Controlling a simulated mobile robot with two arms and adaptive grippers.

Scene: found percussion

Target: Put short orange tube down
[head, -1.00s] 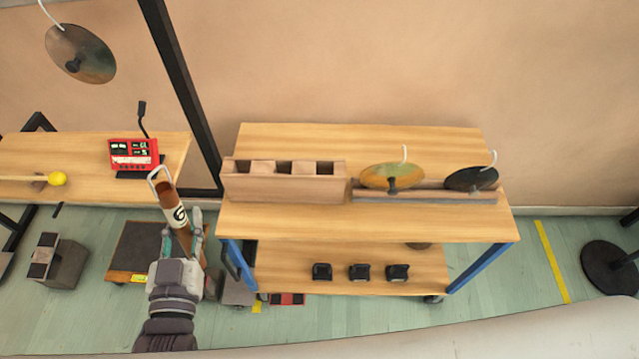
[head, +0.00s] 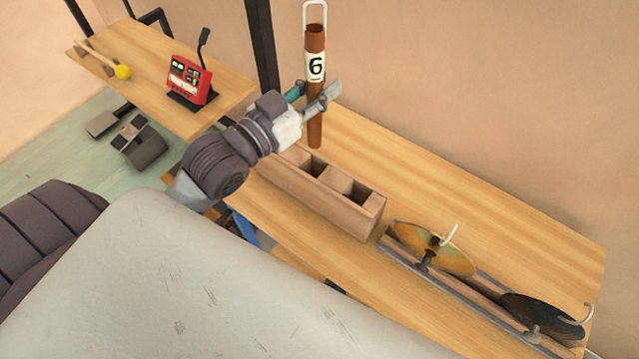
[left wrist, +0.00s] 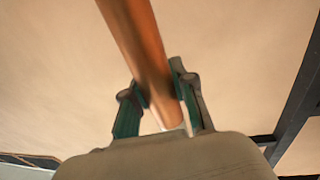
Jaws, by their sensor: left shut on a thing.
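My left gripper (head: 318,94) is shut on the orange tube (head: 315,115), a brown-orange pipe with a white label reading 6 and a white wire loop at its top. The tube is upright, and its lower end appears above the far left end of the wooden table, by the compartment box. In the left wrist view the tube (left wrist: 142,50) runs between the two fingers (left wrist: 160,100). The wooden box (head: 345,205) has several open compartments; its left end is partly hidden behind my arm. My right gripper is not in view.
A gold disc (head: 430,248) and a dark disc (head: 540,318) stand in a rack (head: 480,290) right of the box. The back of the table (head: 480,200) is clear.

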